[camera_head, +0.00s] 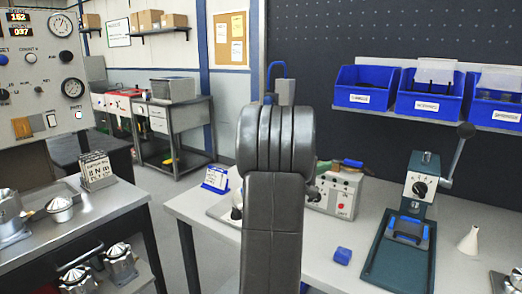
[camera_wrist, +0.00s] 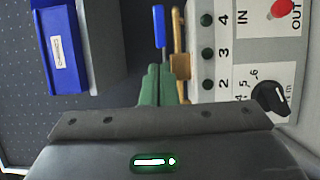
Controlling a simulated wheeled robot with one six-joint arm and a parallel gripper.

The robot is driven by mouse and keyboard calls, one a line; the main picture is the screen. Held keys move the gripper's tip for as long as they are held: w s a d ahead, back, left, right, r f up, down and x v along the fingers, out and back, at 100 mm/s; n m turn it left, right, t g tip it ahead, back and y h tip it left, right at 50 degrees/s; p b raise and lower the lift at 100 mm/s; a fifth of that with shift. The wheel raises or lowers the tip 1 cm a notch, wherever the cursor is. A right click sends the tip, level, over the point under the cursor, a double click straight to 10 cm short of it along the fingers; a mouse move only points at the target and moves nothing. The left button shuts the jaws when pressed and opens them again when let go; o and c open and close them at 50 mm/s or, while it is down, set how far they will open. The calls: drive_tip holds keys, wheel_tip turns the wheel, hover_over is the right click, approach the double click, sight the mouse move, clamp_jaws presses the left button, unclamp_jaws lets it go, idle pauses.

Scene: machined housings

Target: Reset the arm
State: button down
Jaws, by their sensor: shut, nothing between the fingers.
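My gripper (camera_wrist: 158,72) shows in the wrist view as two green fingers pressed together at the middle, in front of the dark wrist housing. Nothing is between them. In the head view my dark grey arm rises through the middle of the picture, and it hides part of the bench behind it; I cannot make out the fingers there. In the wrist view a grey control box (camera_wrist: 229,70) with numbered positions, a red button and a black dial fills the right side. A blue-tipped item (camera_wrist: 159,26) shows just beyond the fingertips; I cannot tell how far apart they are.
The workbench (camera_head: 390,194) carries a small blue block (camera_head: 342,255), a green lever press (camera_head: 420,190) and a white funnel (camera_head: 469,241). Blue bins (camera_head: 365,89) sit on a shelf behind. A metal table (camera_head: 115,203) with machined parts stands left, across a gap of floor.

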drive_tip(key=shift+w+a+m+g+h+p, duration=0.2)
drive_tip(key=shift+m+g+h+p, duration=0.25)
drive_tip(key=shift+p, duration=0.5)
